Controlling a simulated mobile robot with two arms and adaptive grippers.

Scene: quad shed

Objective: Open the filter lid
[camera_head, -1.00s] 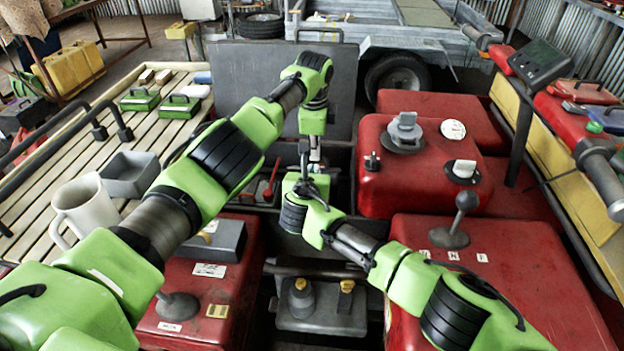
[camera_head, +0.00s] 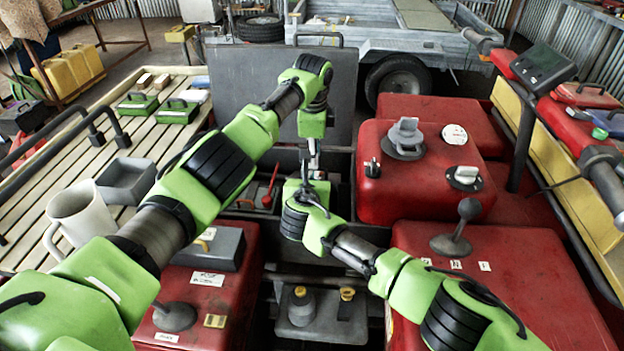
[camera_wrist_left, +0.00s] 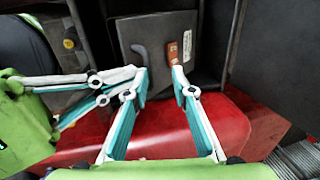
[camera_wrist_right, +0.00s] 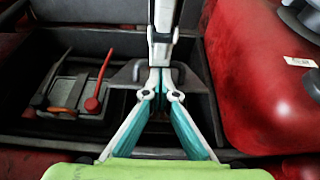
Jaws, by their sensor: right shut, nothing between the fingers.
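I cannot tell for certain which part is the filter lid. In the left wrist view a dark grey panel (camera_wrist_left: 158,28) carries a grey hooked handle (camera_wrist_left: 141,55) and a brown tab (camera_wrist_left: 172,53). My left gripper (camera_wrist_left: 160,72) is open there, its fingertips apart in front of the panel, near the handle and tab. I cannot tell whether they touch. My right gripper (camera_wrist_right: 163,30) is shut and empty, over a dark compartment with a grey handle (camera_wrist_right: 130,75). In the head view both grippers meet closely in the middle, their tips partly hidden by my arms.
A raised grey panel (camera_head: 265,85) stands behind my arms. Red tank-like bodies (camera_head: 530,275) crowd the right. A slatted rack (camera_head: 75,165) with a white mug (camera_head: 78,215) is at left. A red-handled lever (camera_wrist_right: 97,95) lies beside the right gripper. Free room is tight.

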